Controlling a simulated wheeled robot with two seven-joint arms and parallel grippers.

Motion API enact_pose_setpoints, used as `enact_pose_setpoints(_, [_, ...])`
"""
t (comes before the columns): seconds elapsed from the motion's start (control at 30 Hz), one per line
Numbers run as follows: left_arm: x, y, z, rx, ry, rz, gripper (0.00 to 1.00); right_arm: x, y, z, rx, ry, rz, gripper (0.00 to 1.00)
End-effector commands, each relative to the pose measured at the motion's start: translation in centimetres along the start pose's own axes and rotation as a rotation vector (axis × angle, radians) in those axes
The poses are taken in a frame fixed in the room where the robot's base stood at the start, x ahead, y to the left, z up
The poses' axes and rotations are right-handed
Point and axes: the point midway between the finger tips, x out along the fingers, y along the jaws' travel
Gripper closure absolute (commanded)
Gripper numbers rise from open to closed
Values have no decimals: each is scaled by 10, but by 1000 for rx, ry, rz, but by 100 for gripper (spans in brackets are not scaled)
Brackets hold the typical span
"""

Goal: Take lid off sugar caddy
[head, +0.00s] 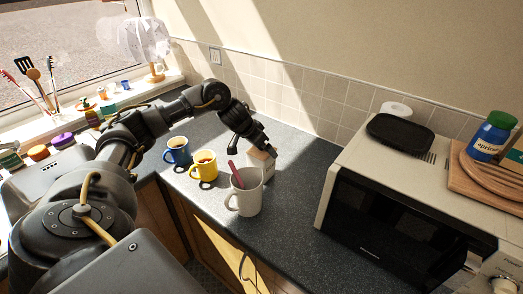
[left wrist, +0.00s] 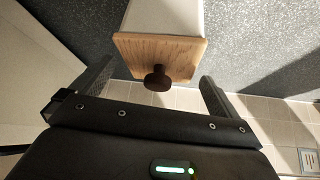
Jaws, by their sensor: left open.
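The sugar caddy (head: 263,160) is a pale container on the dark worktop, partly hidden in the head view behind a large white mug. In the left wrist view its white body (left wrist: 165,16) carries a square wooden lid (left wrist: 185,52) with a dark round knob (left wrist: 158,79). The lid sits on the caddy. My left gripper (left wrist: 155,88) is open, with one finger on each side of the knob and a gap to both. In the head view my left gripper (head: 258,142) is right above the caddy. My right gripper is not in view.
A white mug (head: 245,196) with a red-handled utensil stands in front of the caddy. A yellow mug (head: 203,166) and a blue mug (head: 177,151) stand to the left. A microwave (head: 400,200) stands to the right. The worktop between caddy and microwave is clear.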

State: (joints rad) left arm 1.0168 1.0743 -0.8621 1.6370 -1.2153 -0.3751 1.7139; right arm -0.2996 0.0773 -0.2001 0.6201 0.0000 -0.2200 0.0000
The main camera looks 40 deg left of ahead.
Motion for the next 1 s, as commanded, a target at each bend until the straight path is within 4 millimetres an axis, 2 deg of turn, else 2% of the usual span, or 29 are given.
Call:
enact_pose_setpoints(0.03, [0, 0, 0, 0, 0, 0, 3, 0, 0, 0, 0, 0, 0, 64])
enact_pose_setpoints(0.33, [0, 0, 0, 0, 0, 0, 42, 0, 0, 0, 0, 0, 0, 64])
enact_pose_setpoints(0.77, [-5, 0, -4, 0, 4, 1, 42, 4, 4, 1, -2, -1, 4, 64])
enact_pose_setpoints(0.93, [-24, 1, -18, 1, 10, 1, 42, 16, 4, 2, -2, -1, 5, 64])
enact_pose_setpoints(1.0, [-44, 4, -16, 6, 8, 0, 42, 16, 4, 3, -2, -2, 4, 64])
